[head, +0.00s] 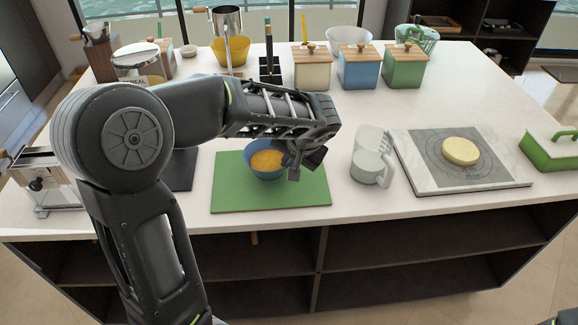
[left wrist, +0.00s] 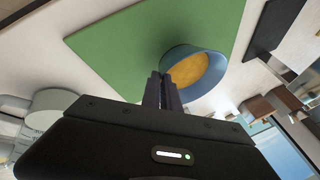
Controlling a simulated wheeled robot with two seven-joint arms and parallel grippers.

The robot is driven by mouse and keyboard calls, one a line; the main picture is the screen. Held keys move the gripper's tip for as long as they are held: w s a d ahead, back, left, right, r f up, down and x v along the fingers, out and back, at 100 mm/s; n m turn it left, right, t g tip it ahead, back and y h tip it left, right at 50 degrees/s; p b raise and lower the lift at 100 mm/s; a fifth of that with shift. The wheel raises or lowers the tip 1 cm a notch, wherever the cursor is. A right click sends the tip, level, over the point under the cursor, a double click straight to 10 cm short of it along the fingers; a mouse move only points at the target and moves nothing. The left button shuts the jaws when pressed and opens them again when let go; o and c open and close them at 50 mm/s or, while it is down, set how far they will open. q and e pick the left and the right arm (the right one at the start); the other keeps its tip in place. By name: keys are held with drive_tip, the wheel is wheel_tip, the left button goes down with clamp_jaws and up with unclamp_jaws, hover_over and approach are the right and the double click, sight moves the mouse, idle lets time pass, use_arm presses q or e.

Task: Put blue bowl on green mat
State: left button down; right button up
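The blue bowl (head: 268,174), with orange-yellow contents, is upright over the middle of the green mat (head: 233,196). It appears to rest on the mat, though its underside is hidden. In the left wrist view, the bowl (left wrist: 205,91) overlaps the edge of the mat (left wrist: 124,48). My left gripper (head: 296,170) is at the bowl's right side. In the left wrist view, its fingers (left wrist: 163,86) are close together at the rim and look shut on it. My right gripper is not in view.
A whitish jug (head: 370,168) stands right of the mat, beside a marble board (head: 420,178) with a round yellow item. A dark mat (head: 183,170) lies to the left. Cream, blue and green canisters (head: 358,70) stand behind. The counter's front edge is close to the mat.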

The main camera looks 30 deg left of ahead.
use_arm(q)
drive_tip(key=shift+f, duration=1.1)
drive_tip(key=shift+f, duration=0.1)
drive_tip(key=c, duration=1.6)
unclamp_jaws()
drive_tip(key=shift+r, duration=0.25)
drive_tip(key=b+v, duration=0.1)
drive_tip(key=v, duration=1)
drive_tip(key=shift+s+d+r, duration=0.15)
drive_tip(key=shift+r, duration=0.2)
